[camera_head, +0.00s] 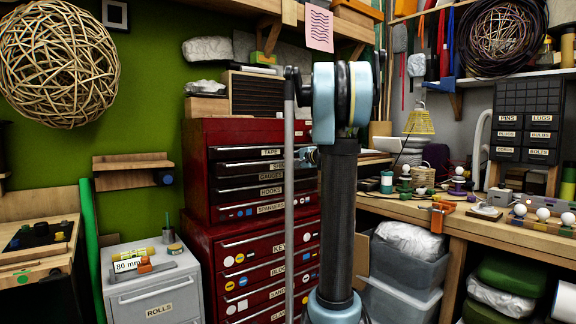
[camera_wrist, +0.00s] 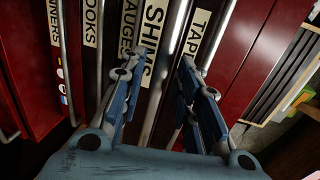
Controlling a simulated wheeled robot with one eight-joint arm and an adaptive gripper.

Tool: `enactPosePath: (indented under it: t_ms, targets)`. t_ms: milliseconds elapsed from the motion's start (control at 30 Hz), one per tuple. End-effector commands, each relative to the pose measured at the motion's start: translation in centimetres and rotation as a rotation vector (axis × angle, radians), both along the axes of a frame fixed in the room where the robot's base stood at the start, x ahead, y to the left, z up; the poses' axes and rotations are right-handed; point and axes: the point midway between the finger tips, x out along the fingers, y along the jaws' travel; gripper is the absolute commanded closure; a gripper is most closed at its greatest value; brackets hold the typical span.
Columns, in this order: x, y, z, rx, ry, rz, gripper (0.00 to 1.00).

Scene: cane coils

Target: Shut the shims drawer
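The shims drawer (camera_wrist: 152,62) is a black drawer front with a cream SHIMS label, in the upper red tool chest (camera_head: 232,133). In the wrist view its label looks larger than its neighbours', so the drawer seems to stand out a little; I cannot tell how far. In the head view my arm partly covers the drawer row. My gripper (camera_wrist: 168,66) is open and empty, its blue fingers spread in front of the shims and tape drawer fronts. I cannot tell whether a fingertip touches. A small part of my gripper (camera_head: 309,157) shows beside my arm in the head view.
The tape drawer (camera_wrist: 201,38) is above; the gauges drawer (camera_wrist: 127,35), hooks drawer (camera_wrist: 92,22) and spanners drawer (camera_wrist: 54,22) are below. A lower red chest (camera_head: 205,257) supports the upper one. A grey rolls cabinet (camera_head: 152,295) stands left, a workbench (camera_head: 470,222) right.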

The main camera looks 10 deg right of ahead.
Motion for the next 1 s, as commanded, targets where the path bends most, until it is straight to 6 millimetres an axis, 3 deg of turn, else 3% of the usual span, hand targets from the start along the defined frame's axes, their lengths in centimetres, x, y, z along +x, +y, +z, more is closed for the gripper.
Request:
enactPosePath:
  t_ms: [200,567,700,733,1000]
  targets:
    - [1.7,0.9,-0.4,0.001,0.001,0.001,0.70]
    - [2.1,1.1,-0.5,0.001,0.000,-0.001,0.70]
    - [2.1,1.1,-0.5,0.001,0.000,-0.001,0.97]
    - [2.1,1.0,-0.5,0.001,0.000,-0.001,1.00]
    - [2.3,1.2,-0.5,0.000,0.001,0.000,1.00]
